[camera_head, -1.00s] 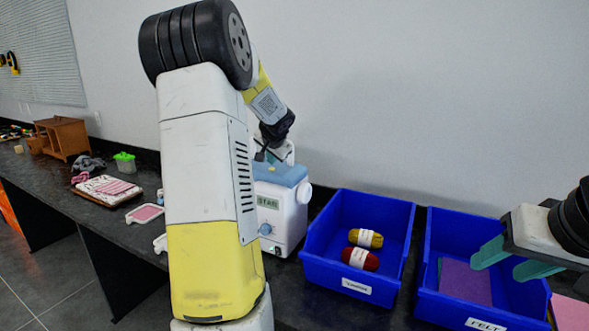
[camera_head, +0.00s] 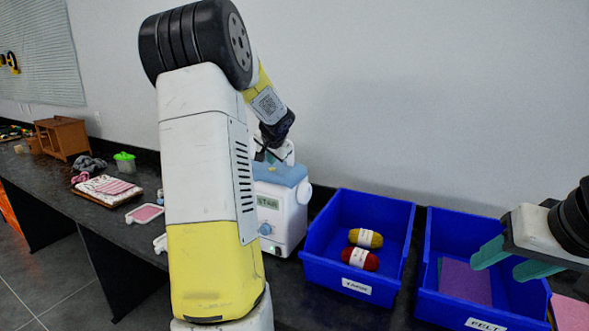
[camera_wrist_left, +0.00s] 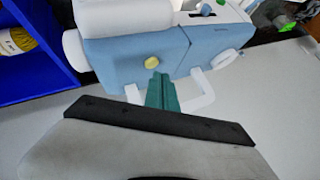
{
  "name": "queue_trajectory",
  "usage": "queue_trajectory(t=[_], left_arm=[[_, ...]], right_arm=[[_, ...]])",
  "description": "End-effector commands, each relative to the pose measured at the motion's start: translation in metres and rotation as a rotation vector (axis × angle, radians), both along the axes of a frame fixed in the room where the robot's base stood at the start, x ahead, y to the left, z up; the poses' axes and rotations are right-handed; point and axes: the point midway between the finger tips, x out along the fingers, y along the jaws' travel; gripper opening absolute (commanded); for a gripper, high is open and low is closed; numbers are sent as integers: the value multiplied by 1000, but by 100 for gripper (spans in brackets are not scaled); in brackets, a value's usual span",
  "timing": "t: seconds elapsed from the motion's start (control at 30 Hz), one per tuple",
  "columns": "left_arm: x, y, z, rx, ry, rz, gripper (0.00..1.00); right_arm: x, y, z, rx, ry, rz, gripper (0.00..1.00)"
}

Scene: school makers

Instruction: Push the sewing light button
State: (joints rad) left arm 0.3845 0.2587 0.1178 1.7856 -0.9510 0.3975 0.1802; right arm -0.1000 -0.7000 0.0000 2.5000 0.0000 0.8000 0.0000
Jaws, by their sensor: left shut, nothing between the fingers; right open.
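The white and blue sewing machine (camera_head: 285,205) stands on the dark counter, partly hidden behind my left arm in the head view. A round yellow button (camera_wrist_left: 151,62) sits on its blue face in the left wrist view; it shows small in the head view (camera_head: 272,168). My left gripper (camera_wrist_left: 161,88) is shut and empty, its green fingertips just below the yellow button in the wrist picture. Whether they touch the machine I cannot tell. In the head view the left gripper (camera_head: 264,154) is at the machine's top. My right gripper (camera_head: 513,262) is open and empty over the felt bin.
A blue bin (camera_head: 318,240) with two yarn skeins stands right of the machine. Another blue bin (camera_head: 432,245) with purple felt stands beside it. A wall stands behind.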

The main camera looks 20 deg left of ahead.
Motion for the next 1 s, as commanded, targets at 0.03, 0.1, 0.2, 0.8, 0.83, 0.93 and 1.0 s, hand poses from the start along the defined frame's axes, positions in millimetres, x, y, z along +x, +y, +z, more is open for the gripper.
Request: queue_trajectory(t=[0.03, 0.1, 0.2, 0.8, 0.83, 0.93, 1.0], left_arm=[[0, 0, 0, 0, 0, 0, 0], [0, 0, 0, 0, 0, 0, 0], [0, 0, 0, 0, 0, 0, 0], [0, 0, -9, 0, 0, 0, 0], [0, 0, -9, 0, 0, 0, 0], [0, 0, -9, 0, 0, 0, 0], [0, 0, -10, 0, 0, 0, 0]], right_arm=[[0, 0, 0, 0, 0, 0, 50], [0, 0, 0, 0, 0, 0, 50], [0, 0, 0, 0, 0, 0, 50], [0, 0, 0, 0, 0, 0, 50], [0, 0, 0, 0, 0, 0, 50], [0, 0, 0, 0, 0, 0, 50], [0, 0, 0, 0, 0, 0, 50]])
